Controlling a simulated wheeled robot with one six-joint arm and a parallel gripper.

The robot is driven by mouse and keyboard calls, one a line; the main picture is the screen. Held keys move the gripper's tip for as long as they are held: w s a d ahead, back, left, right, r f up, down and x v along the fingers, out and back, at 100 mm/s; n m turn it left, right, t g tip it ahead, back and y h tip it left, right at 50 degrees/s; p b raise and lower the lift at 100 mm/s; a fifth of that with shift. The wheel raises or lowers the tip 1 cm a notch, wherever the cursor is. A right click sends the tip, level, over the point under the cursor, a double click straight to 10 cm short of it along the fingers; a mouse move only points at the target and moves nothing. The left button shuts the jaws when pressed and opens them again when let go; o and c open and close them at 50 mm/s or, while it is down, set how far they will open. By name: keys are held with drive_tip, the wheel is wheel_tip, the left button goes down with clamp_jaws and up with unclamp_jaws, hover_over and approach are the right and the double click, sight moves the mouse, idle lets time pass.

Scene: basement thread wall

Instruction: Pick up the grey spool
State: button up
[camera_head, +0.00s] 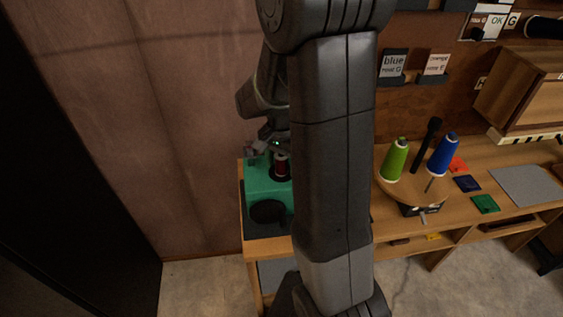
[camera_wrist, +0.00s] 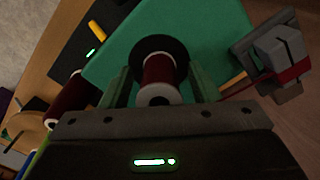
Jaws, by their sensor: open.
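I see no spool that is plainly grey in either view. A dark red spool with a pale end (camera_wrist: 158,75) stands on a round black base on the teal machine (camera_wrist: 200,25). It also shows in the camera_head view (camera_head: 281,165). My gripper (camera_wrist: 160,82) is open, with one finger on each side of this spool; whether they touch it I cannot tell. In the camera_head view my gripper (camera_head: 274,145) is small and partly hidden by my arm. A second dark red spool (camera_wrist: 69,101) is at the left of the wrist view.
A grey block-like part with red thread (camera_wrist: 282,58) is right of the machine. The wooden bench (camera_head: 480,165) holds a green cone (camera_head: 395,159) and a blue cone (camera_head: 443,155) on a round wooden stand. A wooden cabinet (camera_head: 520,90) hangs on the wall.

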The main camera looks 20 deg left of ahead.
drive_tip(key=c, duration=1.1)
wheel_tip(320, 180, up, 10)
